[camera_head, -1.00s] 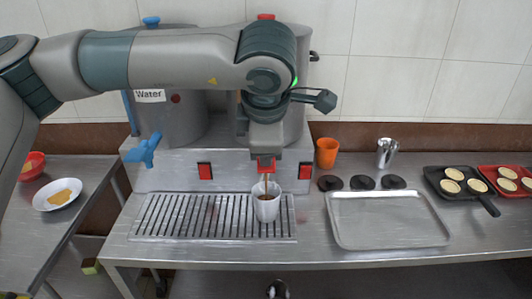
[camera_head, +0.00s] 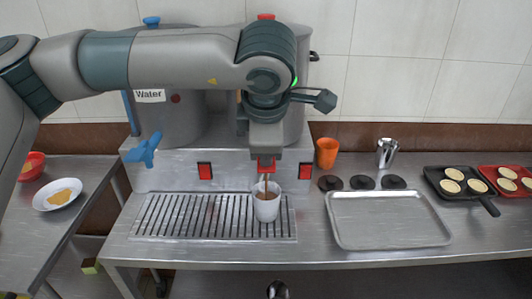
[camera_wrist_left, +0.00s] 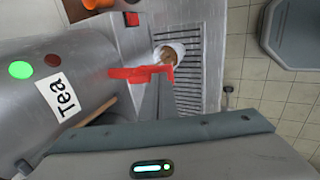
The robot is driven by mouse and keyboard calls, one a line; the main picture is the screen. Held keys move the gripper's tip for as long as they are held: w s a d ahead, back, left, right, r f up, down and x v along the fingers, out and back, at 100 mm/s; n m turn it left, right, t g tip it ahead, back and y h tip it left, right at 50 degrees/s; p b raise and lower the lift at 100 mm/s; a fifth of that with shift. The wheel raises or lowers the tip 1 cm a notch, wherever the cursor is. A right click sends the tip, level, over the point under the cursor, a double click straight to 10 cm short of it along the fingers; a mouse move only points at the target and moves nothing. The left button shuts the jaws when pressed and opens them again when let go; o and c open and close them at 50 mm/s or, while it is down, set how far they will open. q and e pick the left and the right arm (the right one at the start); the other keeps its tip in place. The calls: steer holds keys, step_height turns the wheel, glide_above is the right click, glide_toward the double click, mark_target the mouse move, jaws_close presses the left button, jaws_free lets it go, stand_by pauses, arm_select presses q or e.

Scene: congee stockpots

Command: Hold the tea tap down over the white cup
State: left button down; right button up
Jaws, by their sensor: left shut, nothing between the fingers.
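The white cup (camera_head: 266,210) stands upright on the slatted drip tray (camera_head: 180,218), with brown tea inside. A thin brown stream runs down into it from above. My left gripper (camera_head: 266,160) is shut and empty, pointing down at the red tea tap (camera_head: 265,168), which it mostly hides in the head view. The wrist view shows the red tap (camera_wrist_left: 140,73) beside the cup (camera_wrist_left: 168,52), and the urn marked Tea (camera_wrist_left: 62,95). Whether the fingertips touch the tap is hidden. My right gripper is out of view.
The Water urn (camera_head: 170,115) with a blue tap (camera_head: 143,150) stands left of my arm. An orange cup (camera_head: 327,152), a metal cup (camera_head: 387,152) and an empty metal tray (camera_head: 388,220) are to the right.

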arm_select(q)
steer(key=shift+r, duration=0.15)
stand_by(0.7)
steer(key=shift+r, duration=0.65)
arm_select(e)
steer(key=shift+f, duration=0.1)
